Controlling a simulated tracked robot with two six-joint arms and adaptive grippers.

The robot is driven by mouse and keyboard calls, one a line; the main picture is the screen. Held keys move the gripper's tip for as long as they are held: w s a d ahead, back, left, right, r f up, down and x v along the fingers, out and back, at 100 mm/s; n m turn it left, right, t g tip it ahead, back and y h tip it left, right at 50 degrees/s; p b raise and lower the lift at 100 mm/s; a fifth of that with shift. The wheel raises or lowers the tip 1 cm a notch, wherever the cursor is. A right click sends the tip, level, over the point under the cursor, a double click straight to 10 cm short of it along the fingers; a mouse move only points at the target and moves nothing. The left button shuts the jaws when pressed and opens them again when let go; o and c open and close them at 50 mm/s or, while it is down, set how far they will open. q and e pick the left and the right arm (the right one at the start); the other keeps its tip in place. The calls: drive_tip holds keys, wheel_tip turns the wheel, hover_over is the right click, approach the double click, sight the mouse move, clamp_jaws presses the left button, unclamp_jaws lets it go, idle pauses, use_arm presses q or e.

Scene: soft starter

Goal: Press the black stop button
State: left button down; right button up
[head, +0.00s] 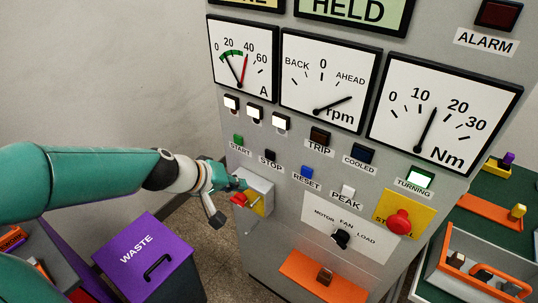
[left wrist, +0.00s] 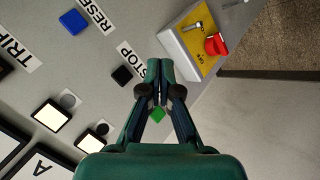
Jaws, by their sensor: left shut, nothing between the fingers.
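The black stop button (head: 275,154) sits on the grey panel with its STOP label, between the green start button (head: 238,138) and the blue reset button (head: 307,172). In the left wrist view the black button (left wrist: 122,75) is just left of my fingertips, uncovered. My left gripper (head: 241,184) is shut and empty, below the START and STOP labels, in front of the small switch box. In the left wrist view its fingertips (left wrist: 160,68) meet beside the STOP label, and the green button (left wrist: 157,115) shows between the fingers. My right gripper is not in view.
A box with a yellow face and red switch (left wrist: 216,44) juts from the panel near the fingertips. A red mushroom button (head: 399,222) is lower right. The green TURNING lamp (head: 419,177) is lit. A purple waste bin (head: 148,250) stands at lower left.

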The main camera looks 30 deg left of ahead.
sight(270, 155)
use_arm(q)
drive_tip(key=shift+w, duration=0.15)
drive_tip(key=w+p, duration=0.3)
drive_tip(key=w, duration=0.5)
drive_tip(key=shift+w+d, duration=0.3)
drive_tip(key=shift+d, duration=0.05)
drive_tip(key=shift+w, duration=0.15)
idle(1.4)
drive_tip(key=shift+w+r+p, duration=0.1)
drive_tip(key=shift+w+p, duration=0.15)
drive_tip(key=shift+p, duration=0.05)
drive_tip(key=shift+w, duration=0.45)
idle(0.6)
drive_tip(key=shift+s, duration=0.2)
drive_tip(key=shift+s+b, duration=0.35)
drive_tip(key=shift+s, duration=0.35)
